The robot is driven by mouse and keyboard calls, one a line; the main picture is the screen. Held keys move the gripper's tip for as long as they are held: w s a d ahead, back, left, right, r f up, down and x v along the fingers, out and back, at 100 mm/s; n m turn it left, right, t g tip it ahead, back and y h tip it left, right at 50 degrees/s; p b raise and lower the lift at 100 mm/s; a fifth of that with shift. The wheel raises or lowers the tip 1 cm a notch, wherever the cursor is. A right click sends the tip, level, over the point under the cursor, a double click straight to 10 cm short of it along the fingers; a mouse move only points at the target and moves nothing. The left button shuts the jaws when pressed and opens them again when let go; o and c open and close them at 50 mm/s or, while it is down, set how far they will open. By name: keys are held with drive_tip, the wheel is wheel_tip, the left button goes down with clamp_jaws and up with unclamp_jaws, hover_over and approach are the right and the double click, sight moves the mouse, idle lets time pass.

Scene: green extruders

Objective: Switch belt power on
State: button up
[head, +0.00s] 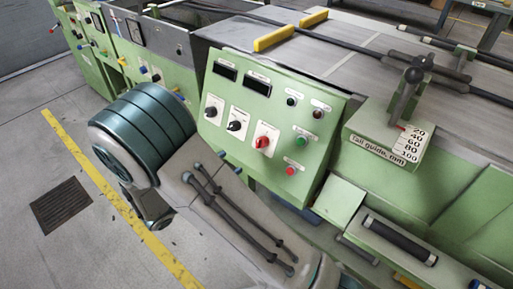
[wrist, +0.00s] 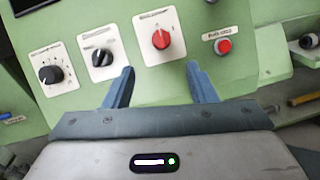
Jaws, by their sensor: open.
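The green control panel (head: 240,105) carries a red rotary knob on a white plate (head: 262,142). The red knob also shows in the wrist view (wrist: 161,39), its grip roughly upright; its label is too small to read. Two black rotary knobs, the nearer one (wrist: 100,57) and the farther one (wrist: 50,74), sit to its left on white plates. A red push button (wrist: 224,46) sits to its right. My gripper (wrist: 160,68) is open and empty, its blue-grey fingers just below and to either side of the red knob, apart from it in the picture. The head view does not clearly show the gripper.
The panel also has two dark displays (head: 226,71), a green button (head: 299,142) and small black and red controls above it. To the right stands a tail guide lever (head: 406,92) with a scale. A grey belt surface (head: 350,50) runs behind.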

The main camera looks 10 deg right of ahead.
sight(261, 142)
drive_tip(key=b+x, duration=0.1)
drive_tip(key=x, duration=1)
drive_tip(key=c, duration=1)
